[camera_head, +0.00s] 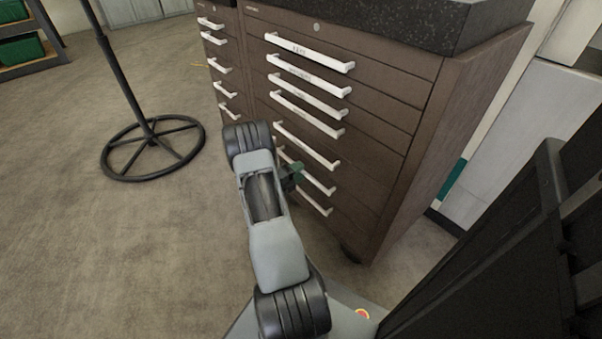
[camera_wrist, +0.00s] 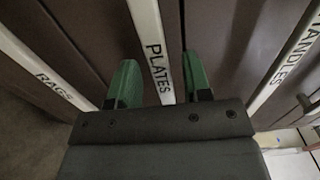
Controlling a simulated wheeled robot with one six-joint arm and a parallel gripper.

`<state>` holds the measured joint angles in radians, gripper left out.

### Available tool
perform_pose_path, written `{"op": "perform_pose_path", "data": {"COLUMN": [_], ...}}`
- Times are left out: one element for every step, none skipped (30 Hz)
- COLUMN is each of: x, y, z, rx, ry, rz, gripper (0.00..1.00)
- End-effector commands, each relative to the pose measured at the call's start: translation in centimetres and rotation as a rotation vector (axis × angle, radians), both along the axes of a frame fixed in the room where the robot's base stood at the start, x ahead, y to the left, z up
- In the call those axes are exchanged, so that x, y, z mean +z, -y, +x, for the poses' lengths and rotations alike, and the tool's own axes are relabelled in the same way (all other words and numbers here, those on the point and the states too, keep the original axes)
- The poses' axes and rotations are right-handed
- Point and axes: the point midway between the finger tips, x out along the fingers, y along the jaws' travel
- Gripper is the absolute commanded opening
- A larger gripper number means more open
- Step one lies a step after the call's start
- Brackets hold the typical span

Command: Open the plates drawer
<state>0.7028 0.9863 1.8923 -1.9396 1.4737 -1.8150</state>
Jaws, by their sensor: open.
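The white bar handle marked PLATES (camera_wrist: 148,28) runs down the middle of the wrist view on a brown drawer front. My gripper (camera_wrist: 159,78) is open, with one green finger on each side of this handle. A gap shows between each finger and the bar, and nothing is gripped. In the head view my gripper (camera_head: 294,173) is at the lower drawers of the brown cabinet (camera_head: 430,150), mostly hidden behind my arm. The labels on the lower handles cannot be read there. The drawers look shut.
A dark countertop (camera_head: 400,22) tops the cabinet. A black stand with a round base (camera_head: 152,150) is on the left. The floor (camera_head: 90,250) at lower left is clear.

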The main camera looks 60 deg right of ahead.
Motion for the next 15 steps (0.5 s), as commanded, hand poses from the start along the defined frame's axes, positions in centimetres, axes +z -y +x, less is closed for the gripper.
{"op": "perform_pose_path", "data": {"x": [-0.13, -0.11, -0.09, -0.07, -0.05, -0.03, -0.02, -0.01, 0.01, 0.02, 0.02, 0.03, 0.03, 0.03, 0.03], "y": [0.45, 0.65, 0.88, 1.01, 1.13, 1.24, 1.30, 1.35, 1.39, 1.40, 1.41, 1.41, 1.40, 1.40, 1.39], "z": [-0.15, -0.22, -0.31, -0.38, -0.42, -0.46, -0.47, -0.47, -0.48, -0.48, -0.48, -0.48, -0.47, -0.47, -0.47], "rx": [0.000, 0.000, -0.001, -0.001, -0.001, -0.001, 0.000, 0.000, 0.001, 0.001, 0.001, 0.001, 0.001, 0.001, 0.001], "ry": [0.001, 0.001, 0.000, 0.000, -0.001, -0.001, -0.001, -0.001, -0.001, -0.001, -0.001, -0.001, -0.001, -0.001, -0.001], "rz": [0.000, 0.000, 0.000, 0.000, -0.001, -0.001, -0.001, -0.001, -0.001, -0.001, -0.001, -0.001, -0.001, -0.001, -0.001], "gripper": [0.45, 0.45, 0.45, 0.45, 0.45, 0.45, 0.45, 0.45, 0.45, 0.45, 0.45, 0.45, 0.45, 0.45, 0.45]}}
